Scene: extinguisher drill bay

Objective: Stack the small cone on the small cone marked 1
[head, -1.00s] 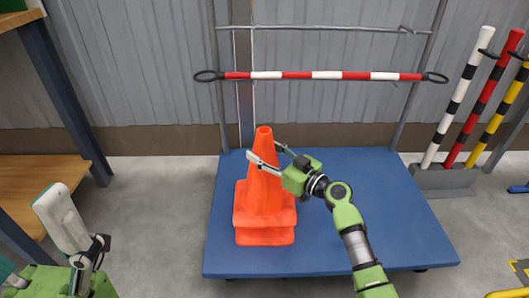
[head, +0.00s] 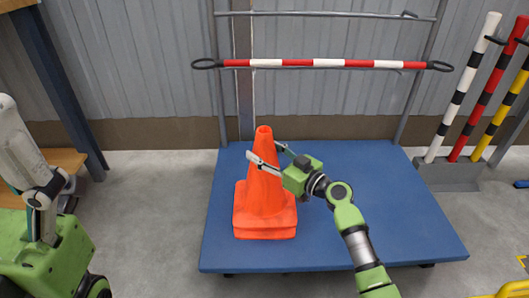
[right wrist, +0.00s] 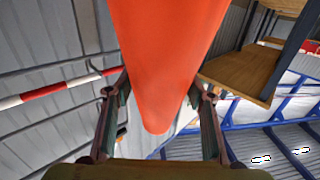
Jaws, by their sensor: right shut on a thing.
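An orange small cone (head: 263,178) stands upright on the blue platform (head: 370,235), left of its middle. Two base edges show one above the other, so it sits over a second orange cone (head: 264,233), mostly hidden beneath it. No number mark shows. My right gripper (head: 266,155) is shut on the upper cone, high on its side, with a finger on either side. In the right wrist view the orange cone (right wrist: 165,70) fills the space between the fingers. My left gripper (head: 28,165) is partly in view at the left edge, close to the camera; its jaws are unclear.
A red-and-white bar (head: 330,63) crosses a metal frame behind the platform. Striped posts (head: 463,86) stand in a grey holder at the right. A wooden shelf (head: 66,160) on a blue frame is at the left. The platform's right part is bare apart from my arm above it.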

